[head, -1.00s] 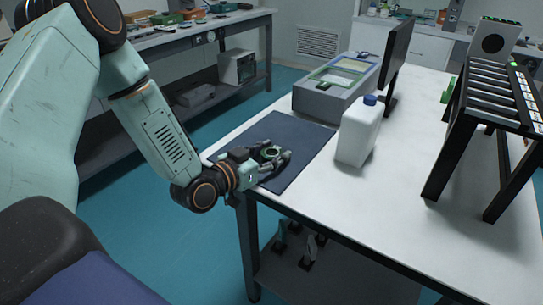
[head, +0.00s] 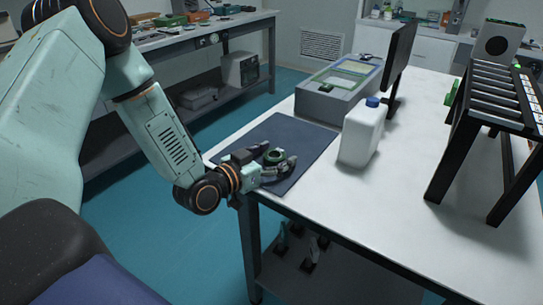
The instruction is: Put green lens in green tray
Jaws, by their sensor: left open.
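The green lens (head: 274,156), a small dark-green ring, is at the dark blue mat (head: 302,136) near the table's left edge. My left gripper (head: 283,164) is low over the mat, with its fingers open around or beside the lens. I cannot tell whether they touch it. A grey box (head: 325,105) stands behind the mat. Its top has a green-rimmed tray (head: 352,68) and a blue edge. My right gripper is not in view.
A white jug (head: 361,135) with a blue cap stands right of the mat. A dark monitor (head: 400,55) is behind it, and a black rack (head: 490,95) stands at the right. The white table (head: 385,200) is clear in front.

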